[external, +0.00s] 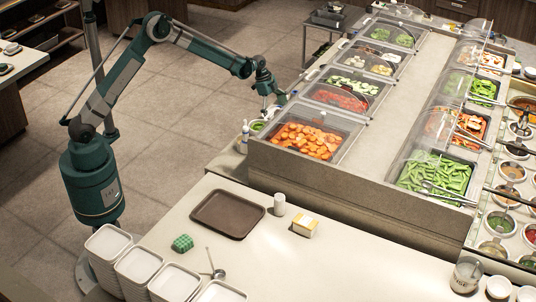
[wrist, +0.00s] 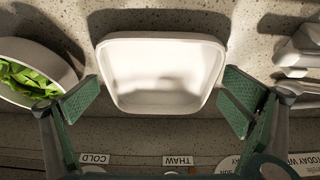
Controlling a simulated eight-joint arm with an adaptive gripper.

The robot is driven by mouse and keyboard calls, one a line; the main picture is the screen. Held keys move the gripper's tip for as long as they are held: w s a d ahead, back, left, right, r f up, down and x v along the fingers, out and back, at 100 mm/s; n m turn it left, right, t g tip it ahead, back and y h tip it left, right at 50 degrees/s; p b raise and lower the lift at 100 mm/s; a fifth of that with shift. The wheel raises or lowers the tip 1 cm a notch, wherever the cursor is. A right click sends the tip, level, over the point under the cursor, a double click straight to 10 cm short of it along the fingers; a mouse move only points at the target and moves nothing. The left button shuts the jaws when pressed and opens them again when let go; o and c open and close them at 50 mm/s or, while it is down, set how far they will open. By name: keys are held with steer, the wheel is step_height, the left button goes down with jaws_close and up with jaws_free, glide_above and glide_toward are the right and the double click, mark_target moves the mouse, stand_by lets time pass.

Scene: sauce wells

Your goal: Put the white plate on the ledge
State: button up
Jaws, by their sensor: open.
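A white, square, raised-rim plate (wrist: 160,75) lies on a grey speckled surface in the wrist view. My gripper (wrist: 160,103) is open, with one green finger pad on either side of the plate; I cannot tell whether the pads touch it. In the external view my gripper (external: 271,106) is low at the left end of the food counter, by the stone ledge (external: 228,160). The plate is too small or hidden there to make out. I cannot tell from the wrist view whether the speckled surface is this ledge.
A bowl of green leaves (wrist: 35,75) stands close left of the plate in the wrist view; metallic items (wrist: 300,45) lie right. Orange food (external: 305,140) fills a counter pan.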

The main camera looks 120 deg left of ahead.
steer(key=shift+r, duration=0.2)
steer(key=p+v, duration=0.1)
steer(key=v, duration=1)
steer(key=shift+s+r+p, duration=0.25)
steer(key=shift+r+p, duration=0.1)
stand_by(0.6)
